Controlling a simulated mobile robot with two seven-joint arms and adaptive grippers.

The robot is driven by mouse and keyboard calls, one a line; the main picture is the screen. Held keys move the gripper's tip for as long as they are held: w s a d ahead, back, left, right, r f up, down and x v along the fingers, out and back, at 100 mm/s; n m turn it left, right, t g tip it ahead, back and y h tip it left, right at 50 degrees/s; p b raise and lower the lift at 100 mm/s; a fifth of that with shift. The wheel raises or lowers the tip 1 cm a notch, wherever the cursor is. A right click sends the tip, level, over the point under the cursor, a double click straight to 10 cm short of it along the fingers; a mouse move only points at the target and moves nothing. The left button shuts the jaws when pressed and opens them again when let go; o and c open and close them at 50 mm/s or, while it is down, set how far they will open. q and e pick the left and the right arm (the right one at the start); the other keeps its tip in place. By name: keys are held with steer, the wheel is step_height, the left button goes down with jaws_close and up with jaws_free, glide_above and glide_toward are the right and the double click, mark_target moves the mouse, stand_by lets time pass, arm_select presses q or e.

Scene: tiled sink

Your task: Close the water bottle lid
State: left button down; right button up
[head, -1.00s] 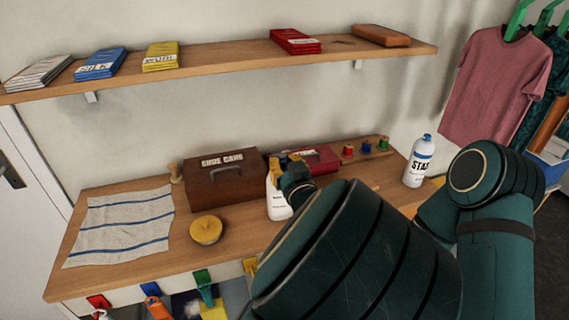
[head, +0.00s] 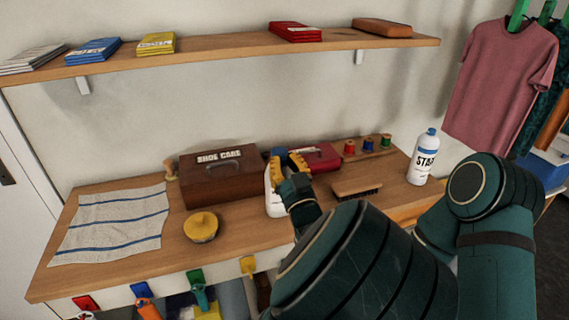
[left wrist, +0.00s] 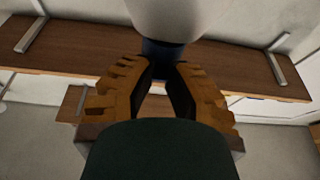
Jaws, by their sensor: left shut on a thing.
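A white bottle (head: 275,203) stands on the wooden bench in front of the shoe care box. My left gripper (head: 287,162), with yellow-orange fingers, is at the bottle's top. In the left wrist view, the gripper (left wrist: 165,68) is shut on a dark blue lid or neck part (left wrist: 165,47) at the end of the white body (left wrist: 170,15). The fingers hide most of the bottle's top, so I cannot tell how the lid sits. My right gripper is not in view.
A brown shoe care box (head: 222,176) and a red box (head: 322,157) stand behind. A brush (head: 357,188) lies to the right, and a blue-capped white bottle (head: 423,160) stands beyond it. A yellow round tin (head: 201,227) and a striped cloth (head: 110,225) are left.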

arm_select(q)
steer(key=c, duration=0.8)
jaws_free()
steer(key=shift+s, duration=0.1)
steer(key=v, duration=1.2)
